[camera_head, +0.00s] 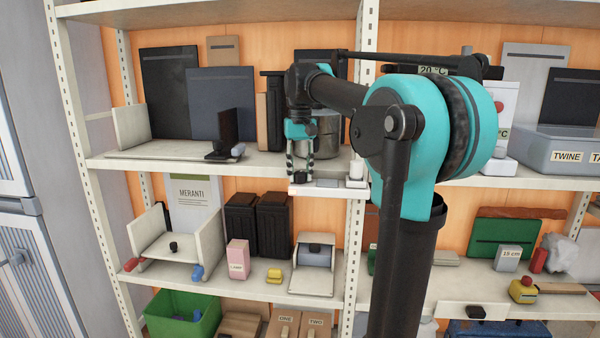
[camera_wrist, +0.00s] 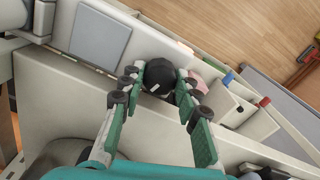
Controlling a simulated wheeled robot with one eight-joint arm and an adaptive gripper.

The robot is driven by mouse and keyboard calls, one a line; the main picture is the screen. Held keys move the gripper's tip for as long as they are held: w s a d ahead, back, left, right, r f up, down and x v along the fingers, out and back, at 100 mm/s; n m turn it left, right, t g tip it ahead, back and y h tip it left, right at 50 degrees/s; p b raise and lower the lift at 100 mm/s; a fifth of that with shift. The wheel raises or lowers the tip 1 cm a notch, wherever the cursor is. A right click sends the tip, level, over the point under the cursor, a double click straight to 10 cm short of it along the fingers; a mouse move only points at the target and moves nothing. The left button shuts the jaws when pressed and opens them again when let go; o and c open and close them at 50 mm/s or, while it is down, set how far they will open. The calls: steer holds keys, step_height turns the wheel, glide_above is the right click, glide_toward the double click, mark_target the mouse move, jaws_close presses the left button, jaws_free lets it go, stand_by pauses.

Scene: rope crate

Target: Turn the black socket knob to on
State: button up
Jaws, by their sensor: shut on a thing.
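The black socket knob (camera_wrist: 159,74) shows in the wrist view with a short white line on its top. In the head view my gripper (camera_head: 300,178) points down at the left end of the white strip (camera_head: 335,192), at the front of the middle shelf. A small reddish glow shows at that end. The knob itself is hidden there, and I cannot read any on or off mark.
A metal pot (camera_head: 326,130) stands just behind my gripper. A white cup (camera_head: 356,170) stands to its right. A black upright panel (camera_head: 228,132) on a base is to the left. The lower shelf holds a pink box (camera_head: 238,258) and black bins (camera_head: 274,224).

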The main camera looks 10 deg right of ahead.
mark_target(300, 172)
steer(key=shift+m, duration=1.1)
steer(key=o, duration=0.9)
step_height(300, 172, up, 12)
steer(key=shift+s, duration=0.1)
